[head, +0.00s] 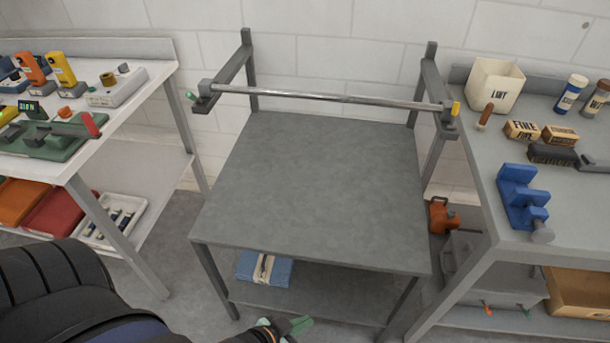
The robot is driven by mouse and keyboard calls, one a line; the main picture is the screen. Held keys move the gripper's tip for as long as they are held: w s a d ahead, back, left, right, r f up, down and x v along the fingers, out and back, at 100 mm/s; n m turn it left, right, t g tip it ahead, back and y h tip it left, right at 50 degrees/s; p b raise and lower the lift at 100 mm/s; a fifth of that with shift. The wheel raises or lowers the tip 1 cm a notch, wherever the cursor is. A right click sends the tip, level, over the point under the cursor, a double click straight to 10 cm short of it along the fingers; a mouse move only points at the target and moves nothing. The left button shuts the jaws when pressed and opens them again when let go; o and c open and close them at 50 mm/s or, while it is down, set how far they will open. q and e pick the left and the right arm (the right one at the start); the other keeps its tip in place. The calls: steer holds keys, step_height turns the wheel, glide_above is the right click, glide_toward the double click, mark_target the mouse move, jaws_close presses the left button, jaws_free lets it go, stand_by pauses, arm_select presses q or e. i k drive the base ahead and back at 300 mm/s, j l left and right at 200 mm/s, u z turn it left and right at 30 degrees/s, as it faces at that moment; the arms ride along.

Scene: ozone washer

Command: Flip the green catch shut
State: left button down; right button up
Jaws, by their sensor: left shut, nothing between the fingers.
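The green catch (191,96) is a small green-tipped piece at the left end bracket of a metal bar (330,98). It sticks out to the left of the bracket; its exact position is too small to tell. A yellow catch (455,108) stands upright at the bar's right end. The bar lies across two grey arms above the back of a grey table. My left gripper (290,328) is at the bottom edge, in front of the table, shut and empty, far from the green catch. My right gripper is not in view.
The grey table top (320,190) is bare. A blue folded bundle (264,268) lies on its lower shelf. A white bench (150,82) with instruments stands left. A right bench (465,150) holds a white bin (492,85), small boxes and a blue vise (520,195).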

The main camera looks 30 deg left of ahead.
mark_target(189, 95)
steer(key=u, duration=0.95)
